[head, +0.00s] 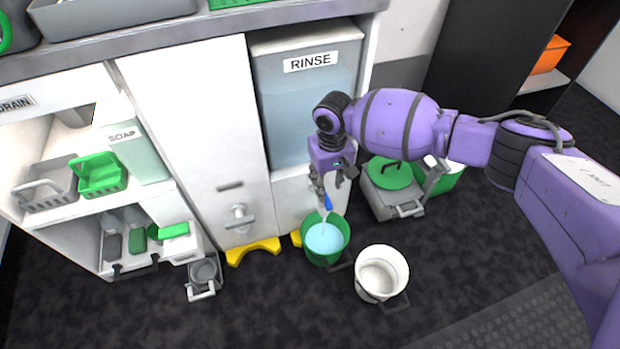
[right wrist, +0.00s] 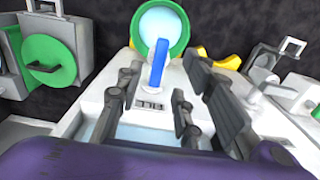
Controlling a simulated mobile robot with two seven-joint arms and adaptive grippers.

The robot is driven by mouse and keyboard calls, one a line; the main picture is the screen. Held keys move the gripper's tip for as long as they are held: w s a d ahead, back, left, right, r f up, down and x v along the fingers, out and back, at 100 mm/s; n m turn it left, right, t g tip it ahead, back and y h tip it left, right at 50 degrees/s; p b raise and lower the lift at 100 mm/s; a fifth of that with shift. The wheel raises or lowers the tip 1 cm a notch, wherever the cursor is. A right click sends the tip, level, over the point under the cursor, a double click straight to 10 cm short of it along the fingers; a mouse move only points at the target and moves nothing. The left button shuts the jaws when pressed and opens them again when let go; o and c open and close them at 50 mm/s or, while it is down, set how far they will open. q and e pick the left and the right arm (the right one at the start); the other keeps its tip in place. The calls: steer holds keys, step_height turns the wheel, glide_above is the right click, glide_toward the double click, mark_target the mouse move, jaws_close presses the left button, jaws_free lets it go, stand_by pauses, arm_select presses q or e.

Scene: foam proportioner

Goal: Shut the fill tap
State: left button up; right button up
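The fill tap has a blue lever (head: 328,202) at the low front of the tank marked RINSE (head: 285,110). A green bucket (head: 342,222) stands below it with pale blue liquid inside. A thin pale streak shows between tap and bucket, likely running liquid. My right gripper (head: 332,184) points down just above the lever. In the right wrist view the gripper (right wrist: 168,95) has its fingers spread apart, with the blue lever (right wrist: 160,56) showing between and beyond them. I see no clear contact with it. My left gripper is not in view.
A white bucket (head: 382,274) stands to the right of the green one. A grey bin with a green lid (head: 391,174) is behind it. Another metal tap (head: 239,216) is on the white cabinet at left, above yellow floor pieces (head: 252,250). Dark floor in front is mostly clear.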

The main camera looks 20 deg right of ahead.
mark_target(327, 200)
step_height(327, 200, down, 6)
steer(key=shift+f+b, duration=0.1)
steer(key=shift+b, duration=1.1)
steer(key=shift+f, duration=0.5)
jaws_close()
